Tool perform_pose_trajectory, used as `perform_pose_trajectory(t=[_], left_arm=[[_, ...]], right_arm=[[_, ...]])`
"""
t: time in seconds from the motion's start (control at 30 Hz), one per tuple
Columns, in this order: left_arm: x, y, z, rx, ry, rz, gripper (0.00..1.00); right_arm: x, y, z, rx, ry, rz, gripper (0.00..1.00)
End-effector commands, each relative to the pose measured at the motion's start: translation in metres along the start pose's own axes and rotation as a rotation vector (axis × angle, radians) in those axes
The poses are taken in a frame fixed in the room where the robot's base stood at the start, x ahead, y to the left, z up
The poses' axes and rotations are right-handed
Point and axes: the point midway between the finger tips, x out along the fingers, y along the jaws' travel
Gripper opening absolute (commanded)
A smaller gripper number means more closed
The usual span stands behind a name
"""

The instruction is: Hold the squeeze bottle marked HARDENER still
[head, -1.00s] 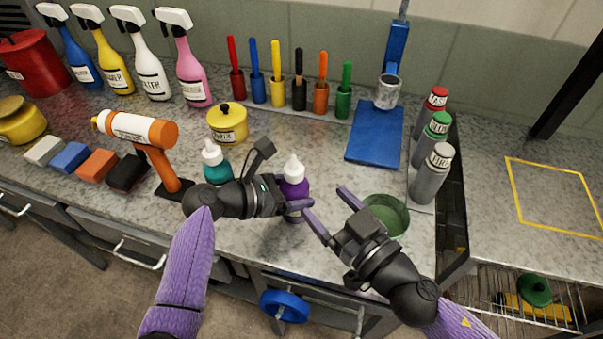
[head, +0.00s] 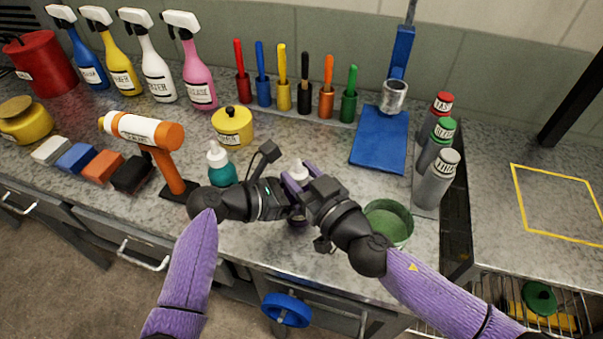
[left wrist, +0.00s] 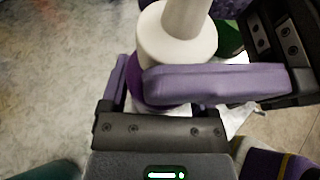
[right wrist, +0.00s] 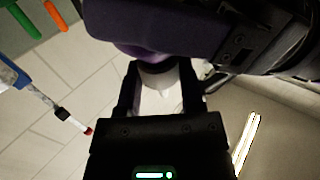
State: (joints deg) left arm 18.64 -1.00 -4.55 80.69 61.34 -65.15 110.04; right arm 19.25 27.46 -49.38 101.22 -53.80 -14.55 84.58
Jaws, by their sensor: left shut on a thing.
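A purple squeeze bottle with a white cap (head: 299,171) stands near the front of the counter, largely covered by my grippers; no marking on it is readable. My left gripper (head: 293,207) is shut around its body from the left. In the left wrist view the white cap and nozzle (left wrist: 177,35) rise above one purple finger. My right gripper (head: 301,180) is at the bottle's top, one finger on each side of the white cap. In the right wrist view the fingers stand apart with the white cap (right wrist: 160,80) between them; contact is unclear.
A teal bottle (head: 221,168) stands just left of my left gripper. A green bowl (head: 388,222) is close on the right, by the right forearm. An orange-and-white drill-like tool (head: 150,135) and coloured blocks (head: 76,157) stand left. Grey bottles (head: 435,182) stand right.

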Motion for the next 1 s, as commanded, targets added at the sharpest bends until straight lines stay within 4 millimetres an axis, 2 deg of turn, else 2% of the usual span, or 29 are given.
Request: perform_pose_trajectory(t=[0.03, 0.1, 0.13, 0.27, 0.6, 0.9, 0.93, 1.0], left_arm=[[0.0, 0.0, 0.0, 0.0, 0.0, 0.0, 0.06], [-0.0001, 0.0001, 0.0, 0.0, 0.0, 0.0, 0.06], [-0.0001, 0.0001, 0.0, 0.0, 0.0, 0.0, 0.06], [-0.0001, 0.0001, -0.0001, 0.0, 0.0, 0.0, 0.06], [0.0002, -0.0003, -0.0003, -0.001, 0.001, -0.001, 0.06], [0.0001, -0.0001, -0.0005, 0.0, 0.002, 0.0, 0.06], [0.0, -0.0001, -0.0005, 0.001, 0.002, 0.0, 0.06], [0.0, -0.0001, -0.0005, 0.0, 0.001, 0.0, 0.06]], right_arm=[[-0.0001, 0.0001, 0.0, 0.0, 0.0, 0.0, 0.16], [-0.0001, 0.0001, 0.0, 0.0, 0.0, 0.0, 0.01], [-0.0001, 0.0001, 0.0, 0.0, 0.0, 0.0, 0.0], [0.0003, -0.0013, -0.0006, 0.005, 0.005, 0.021, 0.0], [0.0004, -0.0032, -0.0009, 0.005, 0.005, 0.268, 0.0], [0.0002, -0.0023, -0.0008, -0.001, 0.003, 0.278, 0.0], [0.0002, -0.0023, -0.0008, -0.001, 0.003, 0.278, 0.52], [0.0002, -0.0023, -0.0007, -0.001, 0.003, 0.278, 0.67]])
